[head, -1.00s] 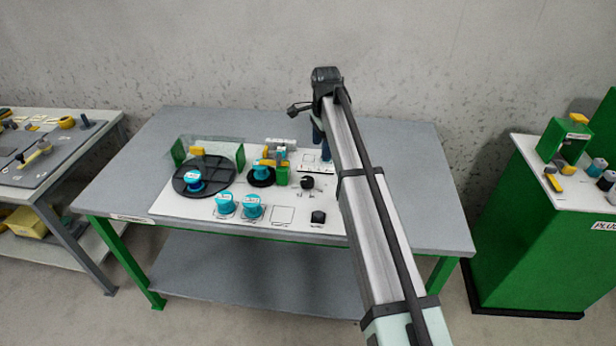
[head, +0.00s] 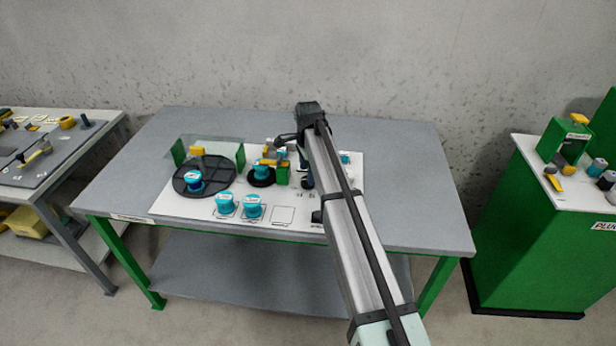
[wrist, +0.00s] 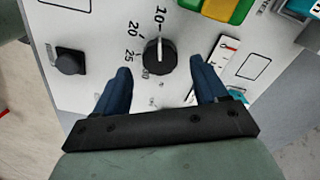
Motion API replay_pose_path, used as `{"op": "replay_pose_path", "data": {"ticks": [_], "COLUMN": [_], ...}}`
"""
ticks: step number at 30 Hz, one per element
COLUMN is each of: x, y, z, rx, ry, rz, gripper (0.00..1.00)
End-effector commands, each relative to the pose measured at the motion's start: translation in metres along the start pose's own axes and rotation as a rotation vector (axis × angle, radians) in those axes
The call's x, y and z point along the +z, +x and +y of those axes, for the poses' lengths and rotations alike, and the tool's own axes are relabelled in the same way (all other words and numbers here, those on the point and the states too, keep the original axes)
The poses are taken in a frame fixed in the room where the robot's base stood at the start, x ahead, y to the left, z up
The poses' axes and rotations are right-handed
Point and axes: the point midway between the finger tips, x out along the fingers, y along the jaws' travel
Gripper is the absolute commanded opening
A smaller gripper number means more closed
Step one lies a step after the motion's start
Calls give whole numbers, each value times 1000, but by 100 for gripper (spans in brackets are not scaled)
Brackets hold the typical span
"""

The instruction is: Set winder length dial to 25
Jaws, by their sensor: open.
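The length dial is a round black knob (wrist: 159,57) on the white panel in the wrist view. Its light pointer line points up toward the 10 mark. The labels 20 and 25 lie to the knob's left, with another partly hidden label just below it. My gripper (wrist: 162,85) is open, its two blue fingers on either side of the knob's lower part, with gaps on both sides. Whether the fingertips are level with the knob cannot be told. In the head view my gripper (head: 306,180) is over the panel's right part, and my arm hides the dial.
In the head view, the panel also holds a dark turntable (head: 218,165) and several blue spools (head: 253,206). The bench's right side (head: 420,190) is clear.

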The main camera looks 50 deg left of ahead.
Motion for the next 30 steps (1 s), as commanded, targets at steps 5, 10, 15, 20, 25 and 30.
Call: {"op": "replay_pose_path", "data": {"ticks": [5,10,15,20,25,30], "x": [0,0,0,0,0,0], "y": [20,28,29,29,29,29], "z": [0,0,0,0,0,0], "rx": [0,0,-1,-1,-1,-1], "ry": [0,0,0,0,0,0], "rz": [0,0,0,0,0,0], "gripper": [72,72,72,70,54,38]}}
